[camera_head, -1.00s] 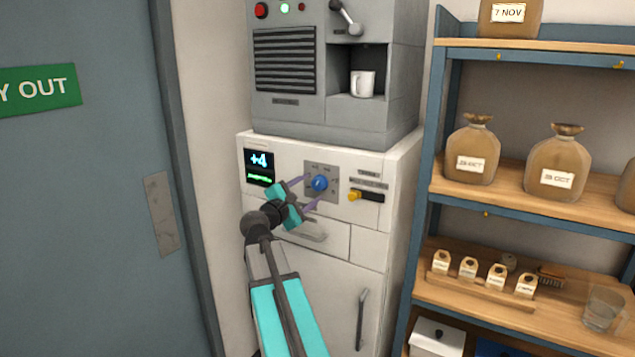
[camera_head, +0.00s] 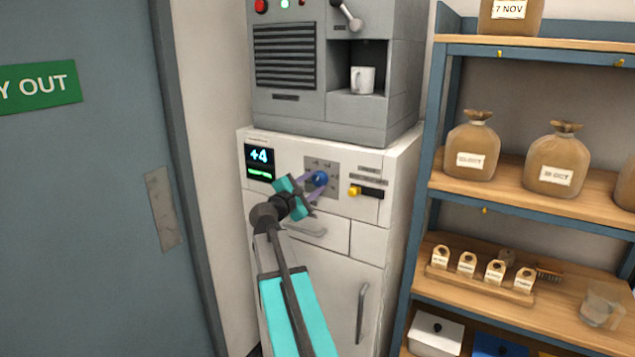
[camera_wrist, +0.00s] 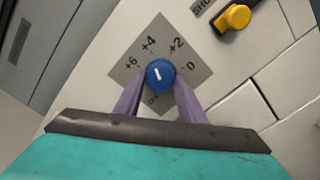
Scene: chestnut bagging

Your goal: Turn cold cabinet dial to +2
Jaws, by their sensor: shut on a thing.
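The blue dial (camera_head: 320,179) sits on a grey square plate (camera_head: 334,166) on the white cold cabinet (camera_head: 262,213). In the wrist view, the dial (camera_wrist: 160,74) has a white pointer mark, and the plate around it bears +6, +4, +2 and 0. The mark points up toward the +4 side. My gripper (camera_wrist: 158,92) is shut on the dial, with one purple finger at each side. The cabinet's display (camera_head: 259,161) reads +4 above a green bar.
A yellow slider (camera_head: 355,191) in a black slot is right of the dial. A grey machine with a white mug (camera_head: 362,80) stands on the cabinet. A shelf (camera_head: 600,205) with bags is at the right. A drawer handle (camera_head: 307,229) lies below the dial.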

